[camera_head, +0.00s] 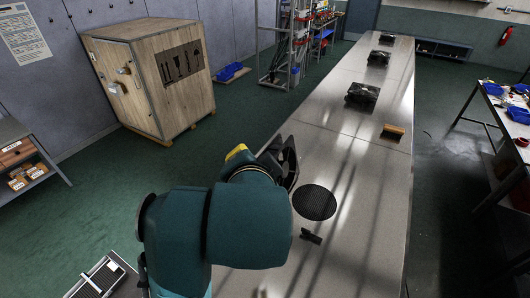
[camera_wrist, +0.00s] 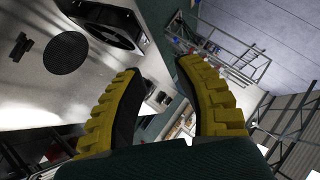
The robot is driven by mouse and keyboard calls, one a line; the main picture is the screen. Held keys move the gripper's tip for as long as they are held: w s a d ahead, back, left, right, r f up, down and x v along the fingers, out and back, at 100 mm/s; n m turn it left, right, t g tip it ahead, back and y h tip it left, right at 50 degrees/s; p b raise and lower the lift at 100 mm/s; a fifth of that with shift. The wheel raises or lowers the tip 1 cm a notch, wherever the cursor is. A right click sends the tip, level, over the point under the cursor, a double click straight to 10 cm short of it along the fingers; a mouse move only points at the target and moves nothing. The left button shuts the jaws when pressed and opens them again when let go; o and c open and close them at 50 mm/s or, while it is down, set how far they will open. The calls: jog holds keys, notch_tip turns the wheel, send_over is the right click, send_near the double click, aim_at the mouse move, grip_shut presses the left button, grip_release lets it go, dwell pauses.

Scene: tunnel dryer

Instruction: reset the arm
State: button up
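My gripper (camera_wrist: 160,72) shows in the wrist view as two yellow, ribbed fingers with dark inner pads. The fingers stand well apart with nothing between them, so it is open and empty. In the head view my teal arm bends over the left edge of the long grey table (camera_head: 340,150), and only a yellow bit of my gripper (camera_head: 237,152) shows. A black square fan-like unit (camera_wrist: 108,22) lies beyond the left finger, apart from it. In the head view this unit (camera_head: 288,160) is partly hidden behind my arm.
A round black mesh disc (camera_head: 314,202) and a small black piece (camera_head: 311,236) lie on the table. A brown block (camera_head: 392,132) and several black units, one here (camera_head: 362,94), stand farther along. A wooden crate (camera_head: 152,80) stands left on the green floor.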

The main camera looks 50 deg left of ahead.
jog(key=w+d+m+t+h, duration=0.2)
jog(key=w+d, duration=0.1)
jog(key=d, duration=0.6)
jog(key=w+d+m+t+h, duration=0.1)
jog(key=w+d+t+h, duration=0.2)
jog(key=d, duration=0.6)
jog(key=w+d+m+t, duration=0.2)
jog(key=w+d, duration=0.2)
jog(key=d, duration=0.4)
jog(key=s+d+r+n+t+h, duration=0.4)
jog(key=s+d+r+t, duration=0.4)
jog(key=d+r, duration=0.3)
jog(key=shift+s+r+h, duration=0.65)
jog(key=shift+s+h, duration=0.05)
jog(key=shift+s, duration=0.15)
jog(key=shift+w, duration=0.1)
